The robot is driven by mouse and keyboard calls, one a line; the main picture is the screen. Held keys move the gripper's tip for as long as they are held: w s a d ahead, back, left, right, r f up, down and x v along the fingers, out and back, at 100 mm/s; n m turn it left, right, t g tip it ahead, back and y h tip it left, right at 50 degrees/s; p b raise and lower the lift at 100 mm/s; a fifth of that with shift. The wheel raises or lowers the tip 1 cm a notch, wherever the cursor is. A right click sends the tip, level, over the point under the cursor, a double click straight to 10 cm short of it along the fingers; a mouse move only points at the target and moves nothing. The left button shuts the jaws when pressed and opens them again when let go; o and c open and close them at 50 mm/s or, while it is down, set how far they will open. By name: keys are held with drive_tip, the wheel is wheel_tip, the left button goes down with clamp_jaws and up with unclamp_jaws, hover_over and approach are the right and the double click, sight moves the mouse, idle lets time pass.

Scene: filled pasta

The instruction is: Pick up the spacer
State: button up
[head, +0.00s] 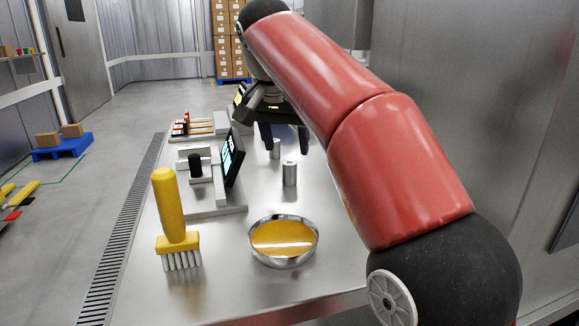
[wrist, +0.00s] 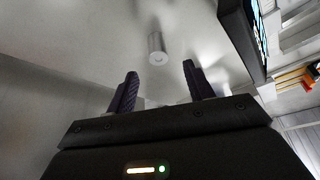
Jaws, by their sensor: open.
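I cannot tell which is the spacer. My gripper (head: 284,137) is open, with its two dark fingers pointing down above the table. In the wrist view, one metal cylinder (wrist: 157,45) shows beyond the fingertips, roughly in line with the gap of my gripper (wrist: 160,69). Nothing is between the fingers.
A scale with a tilted dark display (head: 233,157) stands left of the cylinders. A yellow-handled brush (head: 169,205) and a round metal pan of yellow filling (head: 284,261) are nearer the front. The steel table (head: 330,245) is bare right of the pan.

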sight(289, 163)
drive_tip(key=x, duration=0.2)
drive_tip(key=b+x, duration=0.1)
drive_tip(key=x, duration=0.3)
drive_tip(key=shift+s+f, duration=0.15)
drive_tip(key=shift+f, duration=0.25)
drive_tip(key=c, duration=1.1)
drive_tip(key=shift+r, duration=0.15)
wheel_tip(289, 163, up, 8)
drive_tip(key=shift+r+p, duration=0.1)
drive_tip(key=shift+p, duration=0.6)
drive_tip(key=shift+r, duration=0.7)
drive_tip(key=shift+s+r, duration=0.1)
